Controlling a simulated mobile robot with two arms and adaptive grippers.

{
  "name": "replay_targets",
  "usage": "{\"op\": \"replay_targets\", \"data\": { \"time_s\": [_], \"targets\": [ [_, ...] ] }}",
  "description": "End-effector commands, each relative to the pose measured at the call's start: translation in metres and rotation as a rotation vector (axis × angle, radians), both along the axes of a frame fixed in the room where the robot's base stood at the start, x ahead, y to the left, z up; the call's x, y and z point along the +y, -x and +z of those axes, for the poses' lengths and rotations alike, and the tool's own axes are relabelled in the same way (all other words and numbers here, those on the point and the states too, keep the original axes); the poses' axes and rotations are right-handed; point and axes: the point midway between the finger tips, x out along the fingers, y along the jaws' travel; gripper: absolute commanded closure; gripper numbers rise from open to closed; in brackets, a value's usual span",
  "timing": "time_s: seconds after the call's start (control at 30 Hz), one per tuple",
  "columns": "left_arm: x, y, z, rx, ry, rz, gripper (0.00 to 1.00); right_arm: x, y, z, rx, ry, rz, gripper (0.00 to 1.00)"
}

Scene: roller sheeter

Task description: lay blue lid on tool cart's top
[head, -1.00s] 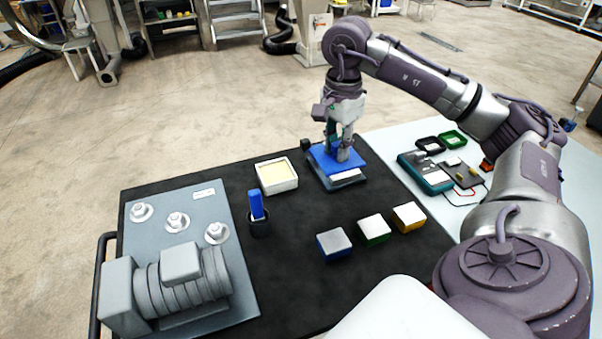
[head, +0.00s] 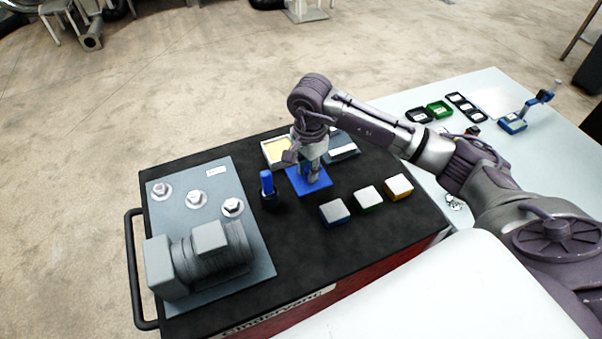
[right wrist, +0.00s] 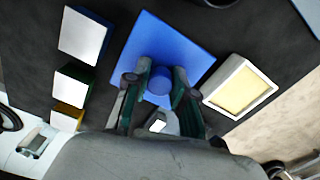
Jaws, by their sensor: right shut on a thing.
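The blue lid (head: 304,191) is a flat square plate with a round knob (right wrist: 159,79) in its middle. My right gripper (head: 314,176) is shut on the knob, with a finger on each side of it in the right wrist view (right wrist: 156,87). The lid is level, over or on the middle of the tool cart's black top (head: 290,235); I cannot tell whether it touches. My left gripper is not in view.
A grey box (head: 343,150) and a cream-filled white tray (head: 273,151) lie behind the lid. A blue-handled tool in a black holder (head: 268,190) stands left. Blue, green and yellow white-topped blocks (head: 368,199) sit right. A motor on a grey plate (head: 210,252) fills the left side.

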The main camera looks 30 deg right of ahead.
Motion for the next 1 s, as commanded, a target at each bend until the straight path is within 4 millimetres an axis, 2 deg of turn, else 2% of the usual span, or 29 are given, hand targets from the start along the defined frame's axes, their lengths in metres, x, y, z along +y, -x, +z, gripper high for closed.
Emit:
{"op": "replay_targets", "data": {
  "time_s": [0.03,0.17,0.5,0.9,0.93,1.0],
  "targets": [
    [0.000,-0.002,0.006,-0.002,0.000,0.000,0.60,0.005,-0.006,-0.002,0.002,-0.003,-0.001,1.00],
    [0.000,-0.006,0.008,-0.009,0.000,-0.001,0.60,0.011,-0.013,-0.010,0.001,-0.001,-0.001,1.00],
    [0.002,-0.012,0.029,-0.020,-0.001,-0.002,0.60,0.012,-0.014,-0.048,0.001,-0.001,-0.002,1.00],
    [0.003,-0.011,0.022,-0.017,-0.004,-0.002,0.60,0.011,-0.015,-0.056,-0.001,0.001,-0.001,1.00],
    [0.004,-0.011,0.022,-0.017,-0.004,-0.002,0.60,0.011,-0.015,-0.055,-0.001,0.001,-0.001,0.74],
    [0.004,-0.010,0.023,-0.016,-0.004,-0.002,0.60,0.011,-0.015,-0.054,-0.001,0.001,-0.001,0.62]
  ]
}}
